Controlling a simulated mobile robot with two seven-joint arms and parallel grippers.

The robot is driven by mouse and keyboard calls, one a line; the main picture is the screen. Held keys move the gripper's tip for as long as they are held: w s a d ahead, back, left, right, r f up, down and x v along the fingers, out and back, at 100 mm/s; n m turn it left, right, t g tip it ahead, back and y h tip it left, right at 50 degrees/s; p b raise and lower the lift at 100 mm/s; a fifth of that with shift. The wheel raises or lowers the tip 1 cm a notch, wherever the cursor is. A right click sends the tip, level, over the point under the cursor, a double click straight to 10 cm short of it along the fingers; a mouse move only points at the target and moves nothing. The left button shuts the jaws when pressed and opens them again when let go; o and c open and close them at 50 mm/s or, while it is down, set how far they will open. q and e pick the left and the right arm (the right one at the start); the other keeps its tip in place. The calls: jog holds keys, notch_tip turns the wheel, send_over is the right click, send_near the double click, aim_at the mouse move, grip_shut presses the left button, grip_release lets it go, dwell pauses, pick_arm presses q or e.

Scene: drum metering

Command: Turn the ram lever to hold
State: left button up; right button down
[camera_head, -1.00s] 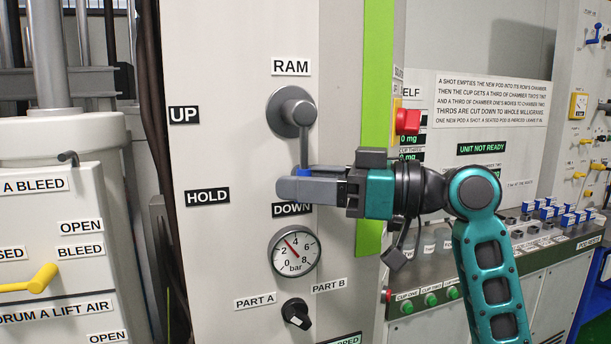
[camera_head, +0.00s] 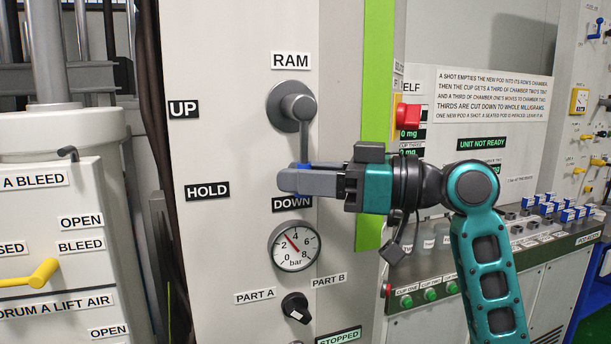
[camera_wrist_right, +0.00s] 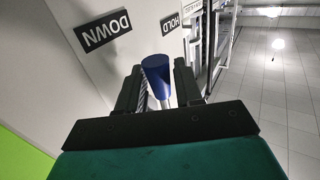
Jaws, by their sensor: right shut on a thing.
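The ram lever has a round grey hub (camera_head: 291,106) under the RAM sign on the pale cabinet. Its grey arm (camera_head: 304,143) hangs straight down, toward the DOWN label (camera_head: 292,204). The HOLD label (camera_head: 207,190) is to the left and lower; the UP label (camera_head: 184,109) is left of the hub. My right gripper (camera_head: 290,180) is shut on the lever's blue end, mostly hidden behind the fingers. In the right wrist view the blue handle (camera_wrist_right: 156,75) stands between the two fingers. My left gripper is not in view.
A pressure gauge (camera_head: 294,246) and a black Part A/Part B knob (camera_head: 296,307) sit below the lever. A red button (camera_head: 407,117) is beside the green strip (camera_head: 376,130) at right. A yellow bleed handle (camera_head: 36,274) is at far left.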

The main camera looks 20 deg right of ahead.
aim_at(257, 161)
jog(key=shift+f, duration=0.1)
jog(key=shift+a+f+m+t+y+b, duration=0.15)
jog(key=shift+a+m+t+y+b, duration=0.3)
jog(key=shift+a+y+b, duration=0.45)
jog(key=a+m+t+b, duration=0.1)
jog(key=a+r+m+t+y, duration=0.1)
jog(key=a+m+t+y+b, duration=0.1)
jog(key=m, duration=0.1)
jog(key=shift+s+r+b, duration=0.1)
jog(key=shift+r+b, duration=0.15)
jog(key=shift+b, duration=0.1)
jog(key=shift+a+r+m+t, duration=0.35)
jog(key=shift+m+t, duration=0.35)
jog(key=shift+t, duration=0.1)
jog(key=shift+a+r+m+t, duration=0.3)
jog(key=shift+m+t, duration=0.35)
jog(key=shift+t, duration=0.1)
jog(key=c, duration=0.8)
grip_release()
jog(key=shift+c, duration=0.2)
